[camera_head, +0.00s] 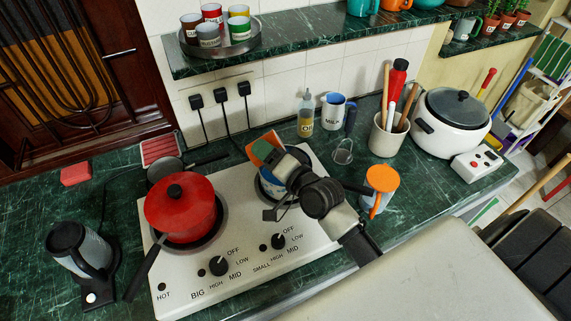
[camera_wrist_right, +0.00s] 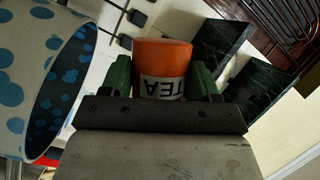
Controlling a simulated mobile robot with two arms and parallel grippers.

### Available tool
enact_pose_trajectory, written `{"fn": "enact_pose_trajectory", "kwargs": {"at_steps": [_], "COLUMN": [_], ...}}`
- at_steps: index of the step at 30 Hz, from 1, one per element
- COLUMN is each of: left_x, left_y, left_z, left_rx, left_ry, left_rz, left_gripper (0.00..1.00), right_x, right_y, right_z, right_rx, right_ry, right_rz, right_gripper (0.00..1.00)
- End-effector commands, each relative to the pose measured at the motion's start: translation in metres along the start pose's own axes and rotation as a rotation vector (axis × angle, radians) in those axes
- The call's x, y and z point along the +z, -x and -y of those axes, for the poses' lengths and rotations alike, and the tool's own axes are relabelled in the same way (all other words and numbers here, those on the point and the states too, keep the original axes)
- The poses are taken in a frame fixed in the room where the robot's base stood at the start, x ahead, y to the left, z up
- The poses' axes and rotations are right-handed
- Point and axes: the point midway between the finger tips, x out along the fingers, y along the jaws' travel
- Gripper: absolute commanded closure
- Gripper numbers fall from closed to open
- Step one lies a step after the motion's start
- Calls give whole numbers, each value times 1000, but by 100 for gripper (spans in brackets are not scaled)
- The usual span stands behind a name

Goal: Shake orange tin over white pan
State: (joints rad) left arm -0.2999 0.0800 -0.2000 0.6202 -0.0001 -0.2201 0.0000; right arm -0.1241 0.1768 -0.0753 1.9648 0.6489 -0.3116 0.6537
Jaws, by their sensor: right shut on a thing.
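The orange tin (camera_head: 260,150), with a white label reading TEA, is held by my right gripper (camera_head: 275,162). In the right wrist view the tin (camera_wrist_right: 163,62) sits between two green fingers (camera_wrist_right: 163,80), shut on its sides. In the head view the tin is tilted, above the far edge of the small burner. The white pan (camera_head: 267,189) with blue dots stands on the small burner, partly hidden by my gripper and wrist. In the right wrist view the pan (camera_wrist_right: 28,75) is close at the left, apart from the tin. My left gripper is not in view.
A red pot (camera_head: 180,205) sits on the big burner of the white stove (camera_head: 190,280). An orange-topped white container (camera_head: 380,188) stands right of my arm. An oil bottle (camera_head: 306,115), a mug (camera_head: 333,112) and a utensil holder (camera_head: 388,135) stand behind. A shelf (camera_head: 300,48) runs above.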

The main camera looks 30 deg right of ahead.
Motion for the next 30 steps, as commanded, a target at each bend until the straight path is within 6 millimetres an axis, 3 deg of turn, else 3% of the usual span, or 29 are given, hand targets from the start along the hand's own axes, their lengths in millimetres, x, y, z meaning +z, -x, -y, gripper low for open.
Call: {"fn": "enact_pose_trajectory", "kwargs": {"at_steps": [30], "left_x": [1], "left_y": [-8], "left_z": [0], "left_rx": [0], "left_ry": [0], "left_rz": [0], "left_gripper": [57], "right_x": [-2], "right_y": [0], "right_z": [2], "right_rx": [-24], "right_ry": [-56], "right_rz": [-10], "right_gripper": [62]}}
